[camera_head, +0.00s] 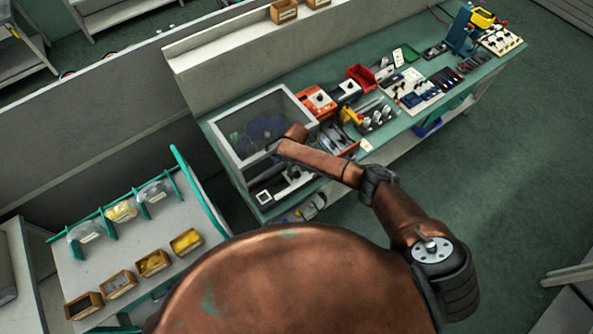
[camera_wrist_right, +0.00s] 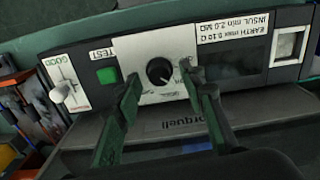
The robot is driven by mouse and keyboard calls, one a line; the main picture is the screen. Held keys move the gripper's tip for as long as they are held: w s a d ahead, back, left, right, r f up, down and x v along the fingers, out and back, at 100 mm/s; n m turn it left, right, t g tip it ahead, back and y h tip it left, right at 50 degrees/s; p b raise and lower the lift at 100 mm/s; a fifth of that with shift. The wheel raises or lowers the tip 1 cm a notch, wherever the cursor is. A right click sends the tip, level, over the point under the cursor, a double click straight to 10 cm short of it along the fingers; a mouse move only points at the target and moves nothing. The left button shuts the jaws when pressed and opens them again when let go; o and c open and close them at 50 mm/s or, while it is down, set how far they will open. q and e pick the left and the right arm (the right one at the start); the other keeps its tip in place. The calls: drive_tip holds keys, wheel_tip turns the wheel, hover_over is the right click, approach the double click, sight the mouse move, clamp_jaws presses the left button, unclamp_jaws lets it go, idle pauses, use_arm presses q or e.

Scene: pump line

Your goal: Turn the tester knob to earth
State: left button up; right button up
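The tester shows close up in the wrist view as a dark-framed unit with a light panel (camera_wrist_right: 150,48). Its round black knob (camera_wrist_right: 160,71) is on that panel, with a green TEST button (camera_wrist_right: 107,75) to its left. My right gripper (camera_wrist_right: 160,80) is open, its two green fingers either side of the knob in the picture, with visible gaps. I cannot tell how far the tips are from the panel. The knob's pointer is too small to read surely. In the head view the tester (camera_head: 283,186) is on the bench, partly behind my right arm. My left gripper is out of view.
A clear-topped case (camera_head: 222,133) stands beside the tester. A red-orange unit (camera_head: 317,101) and trays of tools (camera_head: 375,116) crowd the bench to the right. A lever switch (camera_wrist_right: 60,90) and a printed label (camera_wrist_right: 235,30) are on the tester's face. Open floor (camera_head: 510,150) is at right.

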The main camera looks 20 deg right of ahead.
sight(297, 172)
drive_tip(key=shift+r, duration=0.25)
wheel_tip(297, 172, up, 12)
drive_tip(key=shift+f, duration=0.2)
idle(0.5)
